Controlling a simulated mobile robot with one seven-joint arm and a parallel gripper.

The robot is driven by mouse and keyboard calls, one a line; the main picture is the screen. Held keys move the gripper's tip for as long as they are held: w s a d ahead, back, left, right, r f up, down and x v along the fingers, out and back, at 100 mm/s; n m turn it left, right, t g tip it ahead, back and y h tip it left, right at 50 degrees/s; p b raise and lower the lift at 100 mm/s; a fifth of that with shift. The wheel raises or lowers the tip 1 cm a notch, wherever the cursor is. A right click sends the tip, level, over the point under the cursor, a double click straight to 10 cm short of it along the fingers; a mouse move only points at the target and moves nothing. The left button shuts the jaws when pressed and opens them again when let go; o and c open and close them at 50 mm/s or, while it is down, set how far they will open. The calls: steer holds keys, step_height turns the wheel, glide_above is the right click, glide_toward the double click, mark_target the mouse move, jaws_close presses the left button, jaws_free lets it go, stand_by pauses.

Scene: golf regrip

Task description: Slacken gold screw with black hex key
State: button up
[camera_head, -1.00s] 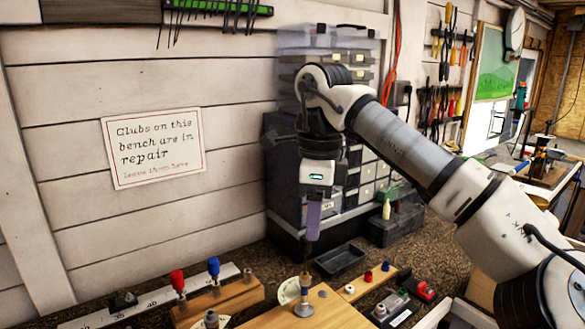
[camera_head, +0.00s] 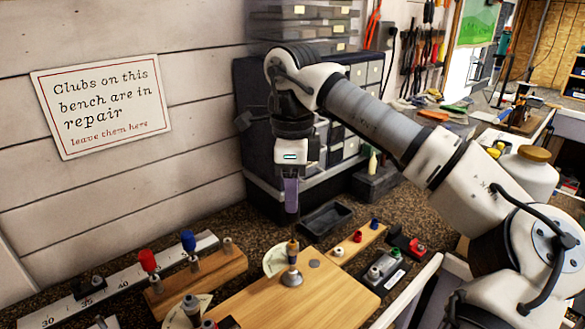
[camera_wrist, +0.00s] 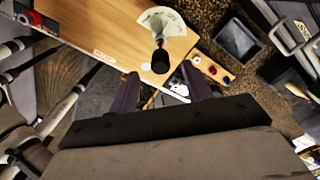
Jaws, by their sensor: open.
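My gripper (camera_head: 291,200) hangs pointing down above the bench, behind and above a wooden board (camera_head: 330,295). Its two purple fingers are apart with nothing between them in the wrist view (camera_wrist: 160,92). On the board stands a short upright post (camera_head: 292,262) with a tan-gold upper part and a grey round foot. In the wrist view, a black-topped upright piece (camera_wrist: 160,62) stands beyond the gap between the fingertips. I cannot make out a gold screw for certain. No black hex key is clearly identifiable in the current views.
A black tray (camera_head: 326,219) lies behind the board. A small wooden strip (camera_head: 356,240) carries coloured pieces. A drawer cabinet (camera_head: 345,140) stands close behind my gripper.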

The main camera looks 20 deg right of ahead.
mark_target(292, 225)
step_height(292, 225, down, 6)
steer(key=b, duration=0.3)
steer(key=shift+r, duration=0.1)
jaws_close()
stand_by(0.4)
